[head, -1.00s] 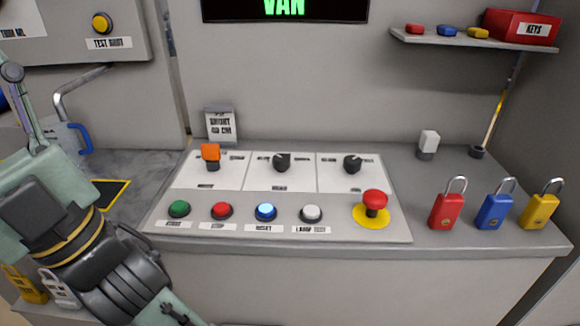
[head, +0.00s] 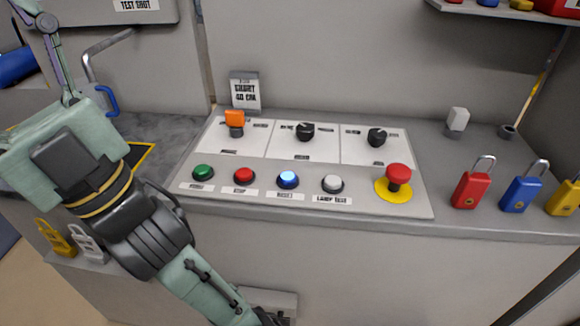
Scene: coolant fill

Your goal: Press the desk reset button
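The reset button (head: 288,179) is a round blue button with a pale, lit-looking top, labelled RESET, on the front row of the desk panel (head: 205,215). A red button (head: 243,175) labelled STOP is to its left and a white lamp test button (head: 332,183) to its right. Nothing covers the reset button. My arm comes in from the left and runs down past the desk's front edge to the bottom of the head view. My gripper is out of view, so its state does not show.
A green button (head: 203,173), a red mushroom button (head: 398,175) on a yellow disc, an orange switch (head: 235,119) and two black knobs share the panel. Red (head: 472,186), blue (head: 522,189) and yellow padlocks stand at the right. Space above the buttons is clear.

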